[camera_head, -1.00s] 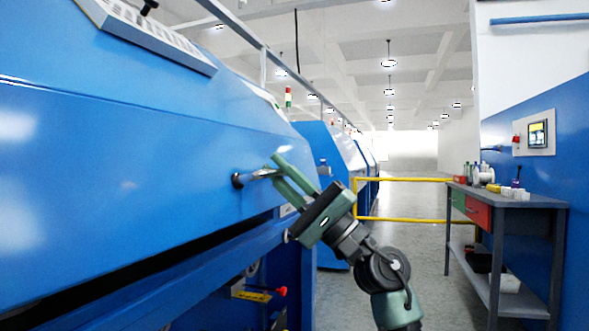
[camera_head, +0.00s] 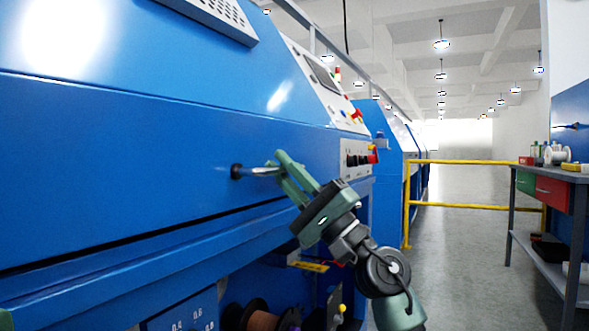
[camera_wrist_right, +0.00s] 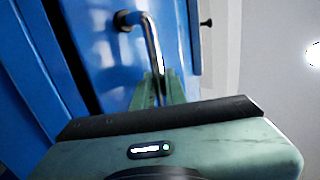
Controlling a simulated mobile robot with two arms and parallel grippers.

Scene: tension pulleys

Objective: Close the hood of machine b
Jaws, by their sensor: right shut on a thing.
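The blue hood (camera_head: 150,145) of the machine fills the left of the head view. A narrow dark gap runs between its lower edge and the blue frame (camera_head: 170,250) below. A metal handle (camera_head: 258,171) with a dark mount sticks out of the hood near its right end. My right gripper (camera_head: 285,175) is shut on this handle. In the right wrist view the green fingers (camera_wrist_right: 158,90) close around the bent handle bar (camera_wrist_right: 153,45). A small green part at the lower left edge may be my left arm; its gripper does not show.
A control panel with knobs (camera_head: 355,160) sits right of the hood. Spools (camera_head: 262,318) show below the frame. A yellow rail (camera_head: 465,161) and a workbench (camera_head: 560,180) stand to the right. The aisle floor (camera_head: 455,245) between is clear.

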